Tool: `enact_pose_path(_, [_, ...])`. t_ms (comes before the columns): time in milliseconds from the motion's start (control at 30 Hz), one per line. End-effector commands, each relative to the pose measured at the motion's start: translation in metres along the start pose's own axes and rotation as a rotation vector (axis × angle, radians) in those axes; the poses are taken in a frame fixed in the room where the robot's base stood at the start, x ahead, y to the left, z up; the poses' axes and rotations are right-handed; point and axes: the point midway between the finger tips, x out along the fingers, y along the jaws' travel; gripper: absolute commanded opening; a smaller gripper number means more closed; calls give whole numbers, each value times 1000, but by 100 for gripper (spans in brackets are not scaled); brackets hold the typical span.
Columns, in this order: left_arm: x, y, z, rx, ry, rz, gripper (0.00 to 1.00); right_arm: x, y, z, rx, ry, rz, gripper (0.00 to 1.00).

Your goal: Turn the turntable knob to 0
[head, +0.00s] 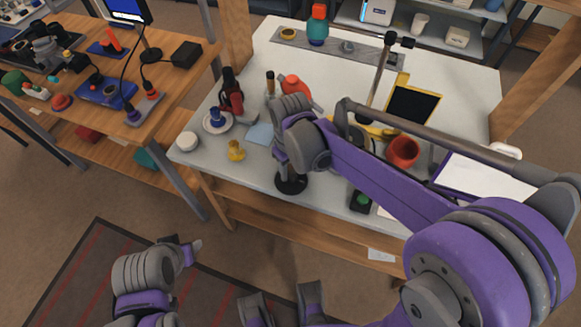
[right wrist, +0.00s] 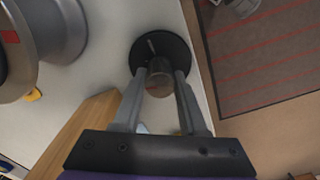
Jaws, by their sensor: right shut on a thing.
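The turntable is a black disc (right wrist: 158,47) with a pale line on its top, near the front edge of the white table in the right wrist view. In the head view the black disc (head: 291,185) shows below my right gripper (head: 286,170). In the right wrist view my right gripper (right wrist: 160,78) has its two fingers on either side of a greyish round knob (right wrist: 160,84) and is shut on it. Scale marks and the 0 cannot be made out. My left gripper (head: 190,247) is low at left, away from the table; its jaw opening is unclear.
The white table (head: 250,185) holds a blue item on a saucer (head: 217,118), a yellow figure (head: 236,150), a red pot (head: 402,151) and dark bottles (head: 228,85). A wooden bench (head: 150,95) with tools stands left. My right arm hides part of the table.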

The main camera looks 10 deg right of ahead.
Motion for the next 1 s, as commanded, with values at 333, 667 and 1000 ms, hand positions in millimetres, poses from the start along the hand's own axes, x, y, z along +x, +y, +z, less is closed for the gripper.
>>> enact_pose_path(333, [1,0,1,0,0,0,50,1,-1,1,-176,-1,-1,0])
enact_pose_path(667, [1,0,1,0,0,0,50,1,-1,1,-221,-2,-1,0])
enact_pose_path(1000, [1,0,1,0,0,0,50,1,-1,1,-221,-2,-1,47])
